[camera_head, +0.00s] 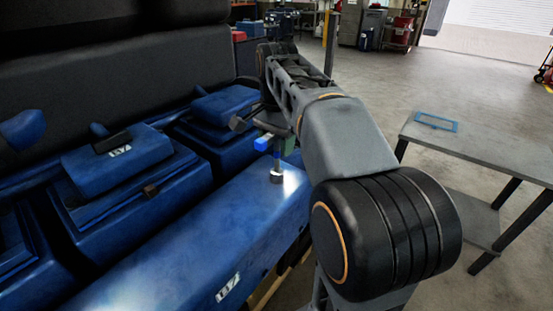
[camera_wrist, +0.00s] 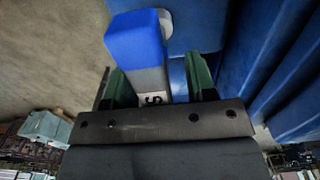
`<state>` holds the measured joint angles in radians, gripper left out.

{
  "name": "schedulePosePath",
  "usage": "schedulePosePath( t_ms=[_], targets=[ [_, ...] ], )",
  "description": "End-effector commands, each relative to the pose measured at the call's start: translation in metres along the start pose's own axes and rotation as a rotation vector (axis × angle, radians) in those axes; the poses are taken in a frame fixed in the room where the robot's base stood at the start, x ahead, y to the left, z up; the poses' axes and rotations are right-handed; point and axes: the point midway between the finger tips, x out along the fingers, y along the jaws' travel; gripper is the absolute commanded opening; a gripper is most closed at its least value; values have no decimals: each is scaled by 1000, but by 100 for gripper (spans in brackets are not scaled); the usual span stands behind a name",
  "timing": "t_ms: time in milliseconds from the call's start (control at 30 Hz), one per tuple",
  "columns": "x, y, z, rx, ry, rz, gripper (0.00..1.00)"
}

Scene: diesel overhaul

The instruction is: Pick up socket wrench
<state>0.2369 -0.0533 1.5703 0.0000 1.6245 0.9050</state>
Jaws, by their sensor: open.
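The socket wrench (camera_head: 277,170) stands on the blue engine's top in the head view, with a grey lower end on the surface and a blue part at the top. In the wrist view the wrench (camera_wrist: 135,42) shows its blue end close up, and its grey bar runs back between my fingers. My gripper (camera_wrist: 160,82) is open, with one green fingertip on each side of the bar. A gap shows on the right; contact on the left is hard to judge. My gripper (camera_head: 276,143) is partly hidden behind my arm in the head view.
The blue engine (camera_head: 180,240) fills the left side, with raised blue covers (camera_head: 118,158) beside the wrench. A grey table (camera_head: 485,150) with a blue frame (camera_head: 437,123) on it stands at the right. Open floor lies beyond it.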

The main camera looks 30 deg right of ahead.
Motion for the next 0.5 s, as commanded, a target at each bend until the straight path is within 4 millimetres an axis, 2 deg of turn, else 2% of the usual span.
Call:
schedulePosePath(
  t_ms=[300, 500],
  targets=[
    [4, 0, 0, 1, 0, 0, 51],
    [4, 0, 0, 1, 0, 0, 32]
  ],
)
